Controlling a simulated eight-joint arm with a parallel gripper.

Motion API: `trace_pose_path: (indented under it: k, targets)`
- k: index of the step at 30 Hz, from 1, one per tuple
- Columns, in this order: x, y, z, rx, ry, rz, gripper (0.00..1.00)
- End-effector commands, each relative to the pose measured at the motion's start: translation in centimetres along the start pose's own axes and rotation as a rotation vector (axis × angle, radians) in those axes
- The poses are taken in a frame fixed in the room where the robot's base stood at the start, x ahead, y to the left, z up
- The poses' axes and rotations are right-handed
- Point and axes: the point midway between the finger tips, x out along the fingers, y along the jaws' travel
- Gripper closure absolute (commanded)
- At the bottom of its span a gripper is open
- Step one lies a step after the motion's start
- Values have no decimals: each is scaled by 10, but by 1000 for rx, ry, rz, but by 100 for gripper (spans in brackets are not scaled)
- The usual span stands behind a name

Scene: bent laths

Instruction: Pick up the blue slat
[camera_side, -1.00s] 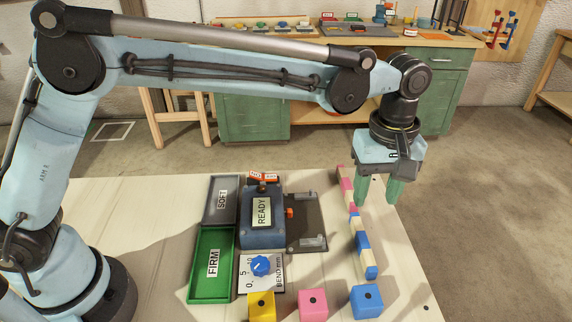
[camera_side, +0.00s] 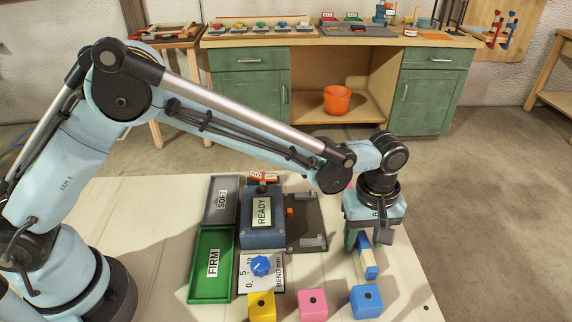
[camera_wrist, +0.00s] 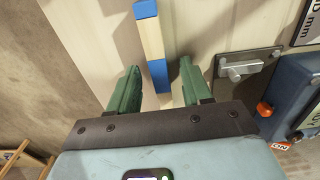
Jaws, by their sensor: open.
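The blue slat is a pale wooden lath with blue ends. Its near part (camera_side: 368,262) shows in the side view at the table's right, below my gripper (camera_side: 366,241), which hides the rest. In the wrist view the slat (camera_wrist: 152,38) runs from the top edge down between the two green fingers of my gripper (camera_wrist: 158,70). The fingers are open, one on each side, with a gap to the slat on both sides. The slat's far end seems to lie between the fingers. I cannot tell the exact height of the fingertips.
Blue (camera_side: 366,301), pink (camera_side: 312,304) and yellow (camera_side: 261,306) cubes stand along the front. Left of the slat are the READY device (camera_side: 263,215), the BEND mm dial (camera_side: 261,266), the green FIRM tray (camera_side: 211,265) and the grey SOFT tray (camera_side: 220,203).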

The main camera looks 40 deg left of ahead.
Motion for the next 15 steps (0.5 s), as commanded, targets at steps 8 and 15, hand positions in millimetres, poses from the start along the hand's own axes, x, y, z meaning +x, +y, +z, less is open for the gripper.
trace_pose_path:
  k: [8,15]
  targets:
    - [1,0,0,0,0,0,60]
    - [0,0,0,0,0,0,97]
